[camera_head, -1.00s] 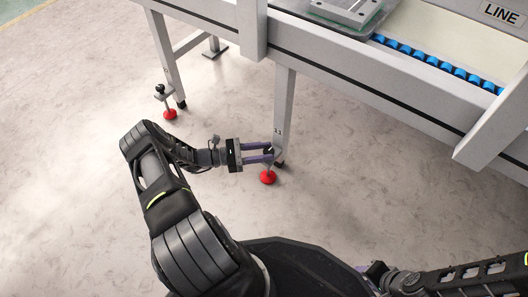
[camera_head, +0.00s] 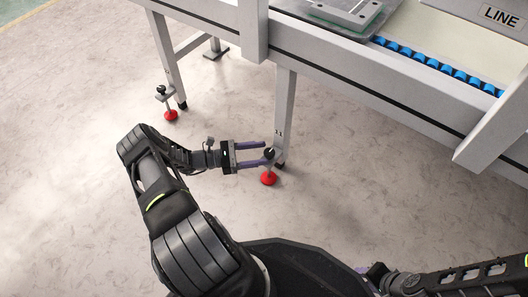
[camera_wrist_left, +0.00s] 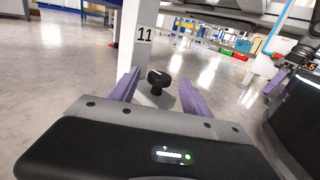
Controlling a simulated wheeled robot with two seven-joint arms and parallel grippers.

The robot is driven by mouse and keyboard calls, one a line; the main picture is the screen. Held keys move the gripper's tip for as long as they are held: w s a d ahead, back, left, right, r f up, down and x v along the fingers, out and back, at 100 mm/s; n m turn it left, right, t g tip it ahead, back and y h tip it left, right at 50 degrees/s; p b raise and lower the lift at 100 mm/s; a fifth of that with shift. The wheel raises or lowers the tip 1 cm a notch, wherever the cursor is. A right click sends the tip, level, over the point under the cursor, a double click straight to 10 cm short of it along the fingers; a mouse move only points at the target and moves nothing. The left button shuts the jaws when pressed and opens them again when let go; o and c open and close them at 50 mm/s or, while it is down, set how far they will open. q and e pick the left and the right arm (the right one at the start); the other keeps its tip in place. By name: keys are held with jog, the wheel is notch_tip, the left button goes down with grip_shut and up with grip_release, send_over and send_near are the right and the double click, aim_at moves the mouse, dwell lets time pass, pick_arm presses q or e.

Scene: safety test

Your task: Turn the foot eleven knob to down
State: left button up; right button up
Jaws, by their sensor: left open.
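The foot eleven knob is a black knob (camera_head: 269,153) on a stem above a red foot (camera_head: 268,178), beside the table leg marked 11 (camera_head: 283,110). In the left wrist view the black knob (camera_wrist_left: 158,78) stands between the two purple fingers, in front of the leg with the "11" label (camera_wrist_left: 144,35). My left gripper (camera_head: 262,153) is open, with its fingertips at the knob; contact cannot be told. It also shows in the left wrist view (camera_wrist_left: 157,88).
A second red foot (camera_head: 171,115) with a black knob stands by the leg farther left. The conveyor frame (camera_head: 360,75), with blue rollers (camera_head: 440,64) and a metal plate, is above the legs.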

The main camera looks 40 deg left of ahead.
pick_arm(q)
jog(key=v, duration=0.5)
jog(key=shift+s+a, duration=0.2)
jog(key=shift+s, duration=0.1)
